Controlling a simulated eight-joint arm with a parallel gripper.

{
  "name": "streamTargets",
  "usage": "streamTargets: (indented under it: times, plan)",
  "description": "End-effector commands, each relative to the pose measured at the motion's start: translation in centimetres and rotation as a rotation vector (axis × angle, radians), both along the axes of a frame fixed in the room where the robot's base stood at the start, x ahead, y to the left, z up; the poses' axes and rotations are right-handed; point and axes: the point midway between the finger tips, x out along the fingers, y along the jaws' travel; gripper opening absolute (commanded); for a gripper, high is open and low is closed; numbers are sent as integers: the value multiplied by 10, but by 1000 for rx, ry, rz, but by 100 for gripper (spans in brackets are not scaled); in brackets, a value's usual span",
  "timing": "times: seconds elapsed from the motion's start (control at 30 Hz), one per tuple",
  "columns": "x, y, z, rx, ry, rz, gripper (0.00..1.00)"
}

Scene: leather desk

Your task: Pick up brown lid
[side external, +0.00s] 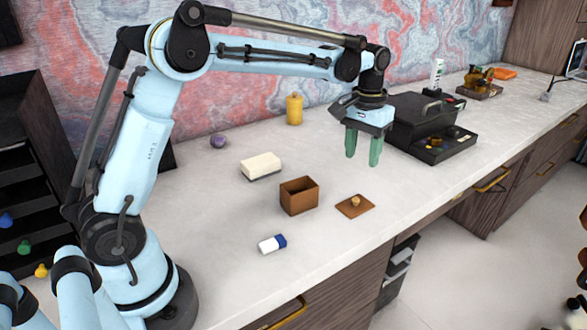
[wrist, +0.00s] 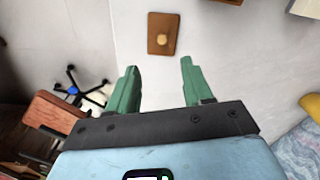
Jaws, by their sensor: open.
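The brown lid (side external: 355,206) is a flat square with a small tan knob, lying on the pale countertop in the side external view. It also shows in the wrist view (wrist: 155,47), ahead of the fingertips and roughly centred between them. My gripper (side external: 363,154) has green fingers pointing down and spread apart, with nothing between them. It hangs above the counter, apart from the lid. Its fingers also show in the wrist view (wrist: 160,70). An open brown box (side external: 299,197) stands just left of the lid.
A white-and-blue eraser (side external: 272,243) lies in front of the box. A cream block (side external: 260,166), a purple ball (side external: 218,141) and a yellow canister (side external: 294,109) stand farther back. A dark case with a tray (side external: 441,147) is to the right. The counter's front edge (side external: 400,232) is near the lid.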

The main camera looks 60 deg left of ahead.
Motion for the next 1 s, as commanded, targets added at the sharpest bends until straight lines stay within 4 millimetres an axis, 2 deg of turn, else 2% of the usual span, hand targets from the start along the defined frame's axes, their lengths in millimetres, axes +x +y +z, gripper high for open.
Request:
streamTargets:
  times: [0.17, 0.5, 0.77, 1.0]
  plan:
    - [5, 1, -11, -1, 18, 9, 50]
    - [5, 1, -62, -1, 17, 8, 50]
    - [5, 2, -80, -1, 17, 8, 50]
    - [6, 5, -114, -1, 17, 7, 50]
